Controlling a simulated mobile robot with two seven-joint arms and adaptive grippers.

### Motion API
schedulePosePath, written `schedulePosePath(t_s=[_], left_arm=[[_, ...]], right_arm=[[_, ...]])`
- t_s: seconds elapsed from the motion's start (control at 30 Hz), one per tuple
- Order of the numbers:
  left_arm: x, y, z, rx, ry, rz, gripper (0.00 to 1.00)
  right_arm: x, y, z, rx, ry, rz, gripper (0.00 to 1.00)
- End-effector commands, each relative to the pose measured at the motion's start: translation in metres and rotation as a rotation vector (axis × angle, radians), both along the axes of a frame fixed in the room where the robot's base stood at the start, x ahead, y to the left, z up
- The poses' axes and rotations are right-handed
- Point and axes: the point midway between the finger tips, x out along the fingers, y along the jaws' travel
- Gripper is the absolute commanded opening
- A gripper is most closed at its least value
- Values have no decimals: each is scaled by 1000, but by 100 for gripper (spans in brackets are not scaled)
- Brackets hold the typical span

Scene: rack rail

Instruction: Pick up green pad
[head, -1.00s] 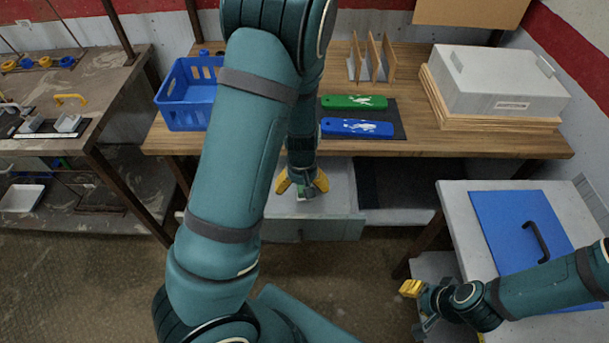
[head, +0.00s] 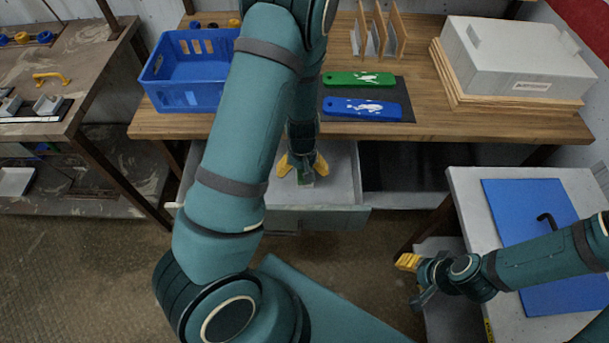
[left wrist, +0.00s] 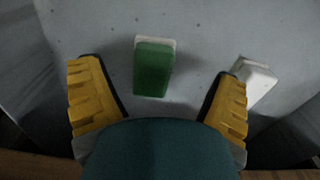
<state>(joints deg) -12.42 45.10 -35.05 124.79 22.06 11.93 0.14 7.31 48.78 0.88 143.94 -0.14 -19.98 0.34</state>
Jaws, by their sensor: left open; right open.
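The green pad (left wrist: 152,70) lies on the drawer floor in the left wrist view, a green block with a pale edge. In the head view only a small green part of it (head: 306,181) shows between my left fingers. My left gripper (head: 303,174) is open inside the open drawer, pointing down. In the left wrist view its yellow fingers (left wrist: 157,104) stand to either side and short of the pad, apart from it. My right gripper (head: 410,281) is open and empty, beside the grey side table.
A white block (left wrist: 257,80) lies near the right finger in the drawer (head: 340,186). The wooden table above holds a blue basket (head: 186,98), a green and a blue panel on a dark mat, upright dividers and a grey box (head: 514,68).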

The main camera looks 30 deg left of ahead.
Motion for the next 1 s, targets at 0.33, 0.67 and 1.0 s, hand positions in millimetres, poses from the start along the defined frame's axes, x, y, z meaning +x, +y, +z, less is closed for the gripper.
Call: schedulePosePath(t_s=[0.33, 0.67, 1.0], left_arm=[[4, -3, -29, 0, 1, 0, 89], [6, -4, -56, -1, -1, 0, 89], [6, -4, -55, -1, -1, 0, 16]], right_arm=[[1, 0, -12, -1, -3, 1, 47], [3, 0, -20, -1, -9, -1, 47], [3, 0, -20, -1, -9, -1, 47]])
